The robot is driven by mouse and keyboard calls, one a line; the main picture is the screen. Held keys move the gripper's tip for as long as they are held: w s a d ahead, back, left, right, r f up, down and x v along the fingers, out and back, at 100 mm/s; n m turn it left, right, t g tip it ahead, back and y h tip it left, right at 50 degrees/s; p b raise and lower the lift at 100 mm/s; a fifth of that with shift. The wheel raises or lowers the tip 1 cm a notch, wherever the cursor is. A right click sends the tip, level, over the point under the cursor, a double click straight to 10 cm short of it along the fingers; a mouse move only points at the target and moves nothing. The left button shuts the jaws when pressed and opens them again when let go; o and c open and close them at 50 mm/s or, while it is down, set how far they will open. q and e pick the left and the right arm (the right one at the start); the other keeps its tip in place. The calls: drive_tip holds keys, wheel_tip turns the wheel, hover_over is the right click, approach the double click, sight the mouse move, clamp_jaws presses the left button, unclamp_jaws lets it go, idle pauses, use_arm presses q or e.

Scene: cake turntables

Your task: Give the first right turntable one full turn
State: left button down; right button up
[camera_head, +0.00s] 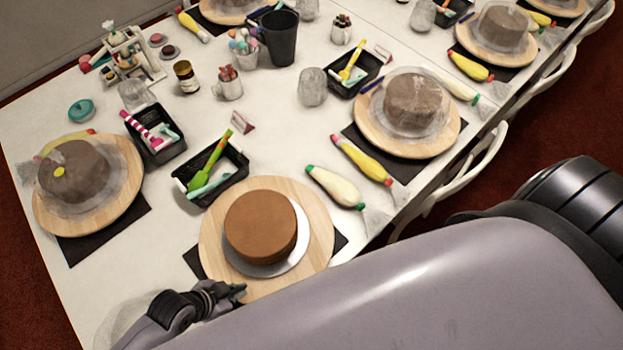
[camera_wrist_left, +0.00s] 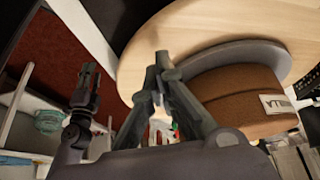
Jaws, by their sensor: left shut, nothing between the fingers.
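The nearest turntable (camera_head: 213,250) is a round wooden disc bearing a bare brown cake (camera_head: 262,225) on a silver board (camera_head: 290,263), set off-centre. Its wooden disc also shows in the left wrist view (camera_wrist_left: 150,55). My left gripper (camera_head: 238,291) is shut and empty at the turntable's front-left edge. In the left wrist view its fingertips (camera_wrist_left: 156,75) overlap the disc near the rim; I cannot tell whether they touch it. What looks like my right gripper (camera_wrist_left: 86,85) shows at the left of that view, its jaws unclear.
Wrapped cakes stand on a left turntable (camera_head: 120,205) and a farther right turntable (camera_head: 447,130). A black tool tray (camera_head: 240,165) and a white piping bag (camera_head: 335,187) lie close by. A chair (camera_head: 470,170) stands at the table's right edge. My own grey body covers the lower right.

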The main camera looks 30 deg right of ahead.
use_arm(q)
drive_tip(key=w+a+b, duration=0.1)
drive_tip(key=w+a, duration=0.1)
drive_tip(key=w+a+b, duration=0.1)
drive_tip(key=w+a, duration=0.1)
drive_tip(key=w, duration=0.1)
drive_tip(key=w+a+b, duration=0.1)
drive_tip(key=w+a, duration=0.1)
drive_tip(key=w, duration=0.1)
drive_tip(key=shift+a+f, duration=0.1)
drive_tip(key=shift+a, duration=0.1)
drive_tip(key=w+b, duration=0.1)
drive_tip(key=w, duration=0.2)
drive_tip(key=w+d+b, duration=0.1)
drive_tip(key=w+b, duration=0.1)
drive_tip(key=w, duration=0.1)
drive_tip(key=w+b, duration=0.1)
drive_tip(key=w, duration=0.2)
drive_tip(key=shift+w+d+f+b, duration=0.1)
drive_tip(key=shift+w+d+b, duration=0.05)
drive_tip(key=shift+w+b, duration=0.15)
drive_tip(key=shift+w, duration=0.2)
drive_tip(key=shift+s+r, duration=0.1)
drive_tip(key=shift+r, duration=0.15)
